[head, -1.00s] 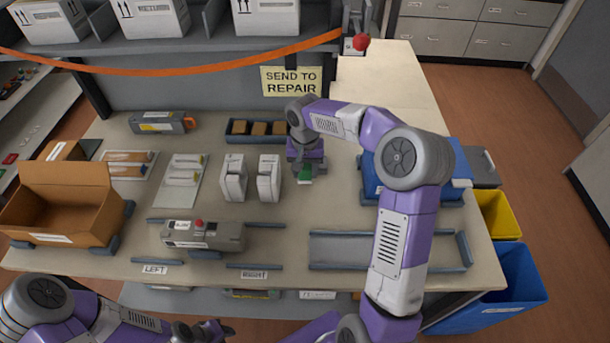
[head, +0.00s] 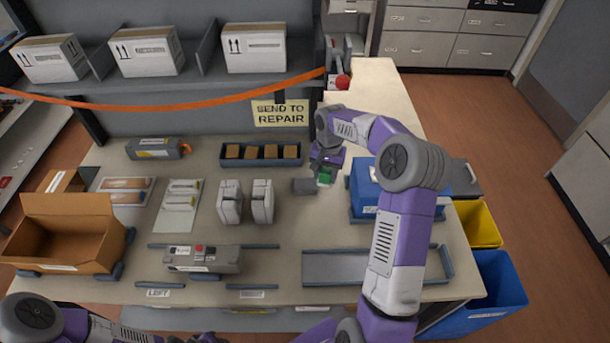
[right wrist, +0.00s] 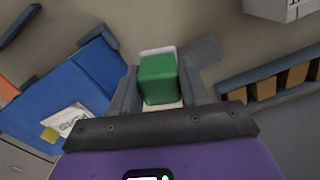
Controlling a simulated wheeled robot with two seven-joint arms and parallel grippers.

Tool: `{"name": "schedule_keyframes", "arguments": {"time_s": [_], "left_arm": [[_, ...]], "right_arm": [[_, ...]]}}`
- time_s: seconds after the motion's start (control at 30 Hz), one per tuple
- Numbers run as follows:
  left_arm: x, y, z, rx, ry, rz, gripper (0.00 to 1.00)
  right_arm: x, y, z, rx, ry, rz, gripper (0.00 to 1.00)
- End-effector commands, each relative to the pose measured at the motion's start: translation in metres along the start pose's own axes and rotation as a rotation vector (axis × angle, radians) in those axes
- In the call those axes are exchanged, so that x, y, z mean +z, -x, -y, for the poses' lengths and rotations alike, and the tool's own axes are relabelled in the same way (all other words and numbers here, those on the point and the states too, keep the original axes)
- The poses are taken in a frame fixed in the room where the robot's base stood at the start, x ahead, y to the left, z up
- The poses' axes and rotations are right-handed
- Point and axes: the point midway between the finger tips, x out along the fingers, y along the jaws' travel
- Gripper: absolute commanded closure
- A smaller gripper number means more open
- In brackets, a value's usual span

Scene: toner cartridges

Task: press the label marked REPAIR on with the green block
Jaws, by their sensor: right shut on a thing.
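My right gripper (head: 325,177) is shut on the green block (right wrist: 158,80). The block has a pale layer along its edge and shows between both fingers in the right wrist view. A yellow sign reading SEND TO REPAIR (head: 281,114) hangs on the shelf front. A pale sheet with labels (head: 178,207) lies left of centre; their print is too small to read. A grey cartridge with a red knob (head: 203,259) lies near the front. My left gripper (head: 190,339) is mostly cut off at the bottom edge.
Two white upright packs (head: 245,203) stand mid-table. A tray of brown blocks (head: 262,154) is behind. A blue bin (head: 370,188) stands right of the gripper, an open carton (head: 65,235) at left. An empty grey tray (head: 335,267) lies at front right.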

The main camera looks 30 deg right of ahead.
Motion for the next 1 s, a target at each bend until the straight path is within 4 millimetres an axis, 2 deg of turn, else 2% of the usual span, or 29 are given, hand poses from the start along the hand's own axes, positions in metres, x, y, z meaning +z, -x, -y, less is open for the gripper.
{"name": "schedule_keyframes", "arguments": {"time_s": [0.03, 0.1, 0.4, 0.53, 0.73, 1.0], "left_arm": [[0.001, 0.020, -0.008, 0.000, 0.000, 0.000, 0.70], [0.002, 0.034, -0.013, 0.000, 0.000, 0.000, 0.70], [0.004, 0.093, -0.035, 0.000, 0.000, 0.000, 0.70], [0.005, 0.111, -0.042, 0.000, 0.000, 0.000, 0.70], [0.005, 0.123, -0.046, 0.000, 0.000, 0.001, 0.70], [0.005, 0.117, -0.044, 0.000, 0.000, 0.001, 0.70]], "right_arm": [[-0.009, 0.015, -0.014, 0.000, -0.045, 0.002, 0.80], [-0.020, 0.024, -0.032, -0.001, -0.104, 0.003, 0.80], [-0.060, 0.059, -0.113, 0.002, -0.341, -0.011, 0.80], [-0.070, 0.070, -0.142, 0.006, -0.417, -0.021, 0.80], [-0.077, 0.076, -0.166, 0.010, -0.478, -0.030, 0.80], [-0.079, 0.066, -0.171, 0.011, -0.488, -0.031, 0.80]]}}
